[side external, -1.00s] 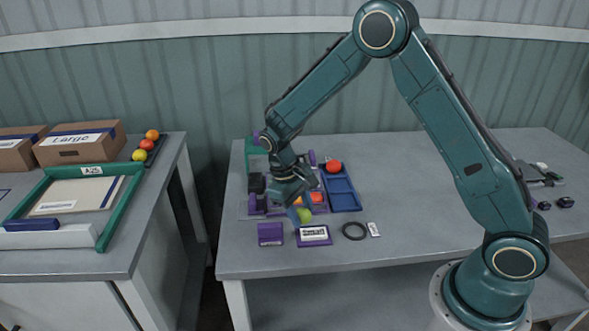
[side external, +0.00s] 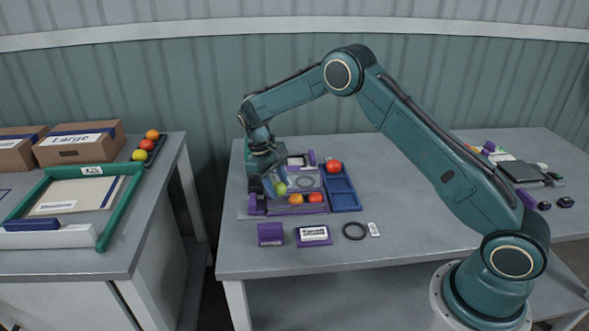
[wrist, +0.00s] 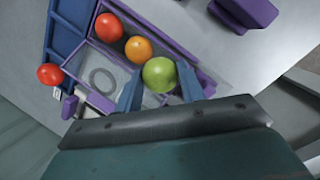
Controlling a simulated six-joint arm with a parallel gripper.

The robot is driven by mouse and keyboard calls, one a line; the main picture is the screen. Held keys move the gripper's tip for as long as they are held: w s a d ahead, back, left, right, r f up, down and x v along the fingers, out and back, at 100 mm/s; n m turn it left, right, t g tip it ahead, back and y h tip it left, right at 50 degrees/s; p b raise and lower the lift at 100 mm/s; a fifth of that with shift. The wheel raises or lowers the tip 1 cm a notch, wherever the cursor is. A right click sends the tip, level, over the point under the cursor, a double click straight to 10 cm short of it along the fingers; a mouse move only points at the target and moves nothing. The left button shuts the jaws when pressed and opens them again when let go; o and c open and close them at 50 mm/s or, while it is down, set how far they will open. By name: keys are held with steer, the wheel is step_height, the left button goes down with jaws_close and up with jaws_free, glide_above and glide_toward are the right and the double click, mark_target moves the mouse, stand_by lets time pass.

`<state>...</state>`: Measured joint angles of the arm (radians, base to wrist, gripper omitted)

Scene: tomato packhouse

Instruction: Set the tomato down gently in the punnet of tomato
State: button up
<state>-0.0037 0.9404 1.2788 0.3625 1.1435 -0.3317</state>
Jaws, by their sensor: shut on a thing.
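My gripper (wrist: 160,70) is shut on a green tomato (wrist: 159,76), with a blue-grey finger on either side of it. In the side view the green tomato (side external: 280,188) is at the left end of a row with an orange tomato (side external: 296,199) and a red tomato (side external: 315,197), and looks slightly higher than them. Those two lie in the punnet area inside a purple frame (wrist: 172,31). The wrist view shows the green tomato beside the orange one (wrist: 138,49). I cannot tell whether the green tomato touches the bottom.
A blue compartment tray (side external: 342,190) stands right of the frame, with another red tomato (side external: 333,166) at its back. A purple block (side external: 271,234), a labelled purple box (side external: 313,236) and a black ring (side external: 354,230) lie in front. The table's middle right is clear.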

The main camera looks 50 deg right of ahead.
steer(key=shift+w+d, duration=0.2)
steer(key=shift+w, duration=0.15)
steer(key=shift+f, duration=0.2)
steer(key=shift+f, duration=1.8)
steer(key=shift+s+f, duration=0.15)
steer(key=o, duration=0.7)
steer(key=shift+a, duration=0.1)
steer(key=shift+c, duration=1.3)
